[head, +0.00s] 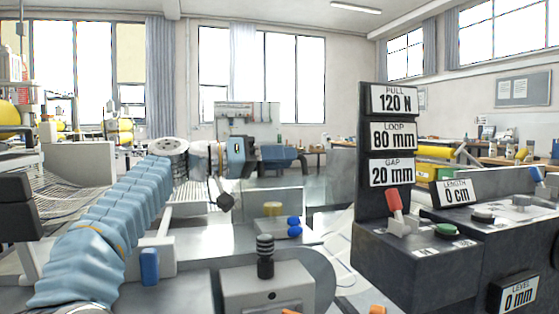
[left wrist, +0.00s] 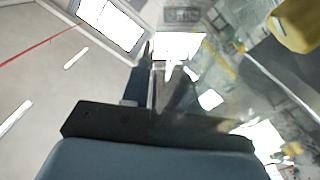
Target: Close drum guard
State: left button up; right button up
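I cannot clearly single out the drum guard; a pale, partly see-through panel (head: 275,207) stands upright in the middle of the head view and may be part of it. In the left wrist view, a hazy see-through surface covers much of the right side. My right gripper is out of view.
A dark control console (head: 395,265) stands at right, with a red lever (head: 394,203), a green button (head: 446,230) and a sign post (head: 369,205). A grey box with a black knob (head: 265,255) stands at front centre. A yellow roller (left wrist: 297,25) shows upper right.

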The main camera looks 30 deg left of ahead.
pick_arm(q)
jog(key=shift+o, duration=0.8)
jog(key=shift+s+a, duration=0.1)
jog(key=shift+a, duration=0.1)
jog(key=v, duration=1.3)
jog(key=shift+s, duration=0.2)
